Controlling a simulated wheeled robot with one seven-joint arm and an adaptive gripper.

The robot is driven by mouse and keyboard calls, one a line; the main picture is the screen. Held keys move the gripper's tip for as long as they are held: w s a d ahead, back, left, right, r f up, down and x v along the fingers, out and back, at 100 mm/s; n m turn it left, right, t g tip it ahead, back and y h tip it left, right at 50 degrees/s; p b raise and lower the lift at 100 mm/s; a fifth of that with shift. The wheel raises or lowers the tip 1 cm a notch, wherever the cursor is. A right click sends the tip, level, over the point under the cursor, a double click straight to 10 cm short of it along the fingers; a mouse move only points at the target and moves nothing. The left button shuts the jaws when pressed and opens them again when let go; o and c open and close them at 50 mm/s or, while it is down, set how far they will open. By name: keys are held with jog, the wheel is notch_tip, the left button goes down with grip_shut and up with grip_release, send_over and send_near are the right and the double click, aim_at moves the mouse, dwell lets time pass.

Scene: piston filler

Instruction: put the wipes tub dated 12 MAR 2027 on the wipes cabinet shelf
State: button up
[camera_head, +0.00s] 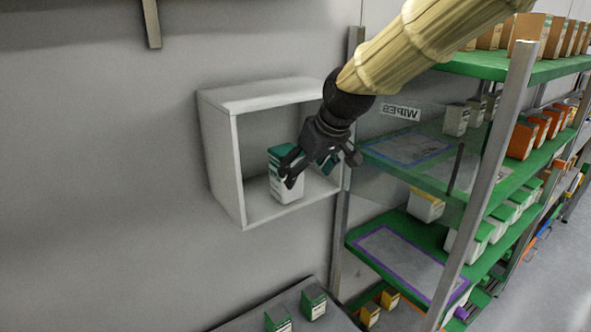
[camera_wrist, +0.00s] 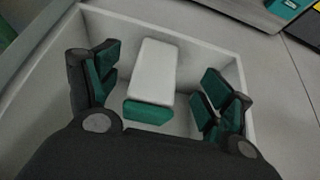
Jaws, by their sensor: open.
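A white tub with a green top (camera_head: 283,190) stands upright on the floor of the open white wall cabinet (camera_head: 262,94). Its date is too small to read. My gripper (camera_head: 316,170) is at the cabinet's open front, its fingers open around the tub's upper part. In the wrist view the tub (camera_wrist: 153,70) lies between the two open fingers, with gaps on both sides. The cabinet's wall (camera_wrist: 190,37) surrounds it there. A clear door panel with a mirrored WIPES label (camera_head: 400,113) stands open to the right of the cabinet.
A rack with green shelves (camera_head: 470,190) and several boxes stands close on the right. Its upright post (camera_head: 487,170) is nearby. Below the cabinet, a grey surface (camera_head: 290,298) holds two green-and-white tubs (camera_head: 313,305). The wall left of the cabinet is clear.

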jog(key=shift+s+d+b, duration=0.25)
jog(key=shift+s+d, duration=0.3)
jog(key=shift+s, duration=0.25)
jog(key=shift+s+d+b, duration=0.3)
jog(key=shift+s+d, duration=0.2)
jog(key=shift+s, duration=0.25)
jog(key=shift+s+d+b, duration=0.25)
jog(key=shift+s+d, duration=0.3)
jog(key=shift+s, duration=0.25)
jog(key=s+d+f+m+g, duration=0.1)
jog(key=s+d+f, duration=0.1)
jog(key=f, duration=1.1)
jog(key=s+d+f+m+g, duration=0.1)
jog(key=s+d+f+m, duration=0.15)
jog(key=f, duration=0.95)
jog(key=s+d+f+m+g, duration=0.1)
jog(key=s+f, duration=0.1)
jog(key=f, duration=1.1)
jog(key=s+d+f+m+h, duration=0.1)
jog(key=s+d+f, duration=0.2)
jog(key=s+f, duration=0.4)
jog(key=s+d+f+g+h, duration=0.1)
jog(key=s+d+f, duration=0.2)
jog(key=s+f, duration=0.4)
jog(key=s+d+f+m+g+h, duration=0.1)
jog(key=s+d+f, duration=0.3)
jog(key=s+f, duration=0.4)
jog(key=s, duration=0.6)
jog(key=shift+s+m, duration=0.15)
jog(key=shift+m, duration=0.2)
